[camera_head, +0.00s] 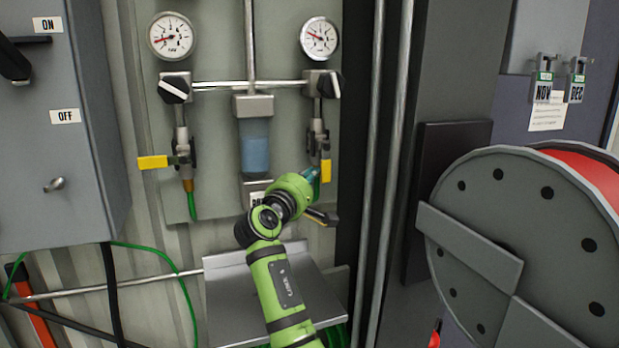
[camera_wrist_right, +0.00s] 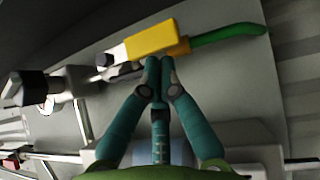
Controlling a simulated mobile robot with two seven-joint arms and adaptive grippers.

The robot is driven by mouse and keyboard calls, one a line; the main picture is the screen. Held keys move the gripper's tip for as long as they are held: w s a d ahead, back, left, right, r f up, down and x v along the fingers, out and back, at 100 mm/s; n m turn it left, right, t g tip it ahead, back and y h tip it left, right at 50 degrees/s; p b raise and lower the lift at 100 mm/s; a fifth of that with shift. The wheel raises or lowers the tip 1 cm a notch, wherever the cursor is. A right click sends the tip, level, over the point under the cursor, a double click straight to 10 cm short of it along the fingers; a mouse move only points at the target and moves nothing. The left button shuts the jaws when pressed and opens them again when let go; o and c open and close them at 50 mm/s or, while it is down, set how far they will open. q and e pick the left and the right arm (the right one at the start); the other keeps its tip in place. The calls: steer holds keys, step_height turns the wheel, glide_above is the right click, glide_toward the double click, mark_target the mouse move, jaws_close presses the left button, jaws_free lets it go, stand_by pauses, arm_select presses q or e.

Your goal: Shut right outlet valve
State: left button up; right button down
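The right outlet valve (camera_head: 316,140) sits on the panel below the right gauge. Its yellow lever handle (camera_head: 326,171) points down along the pipe. In the right wrist view the yellow handle (camera_wrist_right: 150,38) lies in line with the green hose (camera_wrist_right: 228,36). My right gripper (camera_head: 311,175) is beside the handle's lower part. In the wrist view its teal fingertips (camera_wrist_right: 160,63) are together with nothing visible between them, right at the handle's edge. I cannot tell whether they touch it. My left gripper is not in view.
The left outlet valve has a yellow handle (camera_head: 153,162) turned sideways. Two gauges (camera_head: 172,35) (camera_head: 320,38) and a blue-filled bowl (camera_head: 254,148) are on the panel. A grey shelf (camera_head: 225,290) is below. Vertical pipes (camera_head: 391,150) and a hose reel (camera_head: 520,230) stand right.

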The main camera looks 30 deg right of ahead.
mark_target(329, 178)
steer(key=shift+s+d+f, duration=0.1)
steer(key=shift+d+f, duration=0.05)
steer(key=shift+d, duration=0.05)
steer(key=shift+s+d+f+n+t+h+b, duration=0.1)
steer(key=shift+d+f+n+t+h+b, duration=0.1)
steer(key=shift+d+n+t+h+b, duration=0.3)
steer(key=shift+s+d+f+n+t+h+b, duration=0.1)
steer(key=shift+d+f+n+t+h+b, duration=0.1)
steer(key=shift+n+b, duration=0.45)
steer(key=n+t+b, duration=0.1)
steer(key=d+n+t+b, duration=0.1)
steer(key=n, duration=0.1)
steer(key=d+n+t+b, duration=0.1)
steer(key=shift+s+d+f+n+t+b, duration=0.2)
steer(key=shift+s+n+t+b, duration=0.05)
steer(key=shift+t+b, duration=0.1)
steer(key=d+n+t+y+b, duration=0.1)
steer(key=n+t, duration=0.1)
steer(key=n, duration=0.1)
steer(key=d+r+n+t+y+b, duration=0.1)
steer(key=n+t+b, duration=0.1)
steer(key=n, duration=0.1)
steer(key=s+d+r+n+t+y+b, duration=0.1)
steer(key=n+t+b, duration=0.1)
steer(key=n+t, duration=0.1)
steer(key=shift+d, duration=0.35)
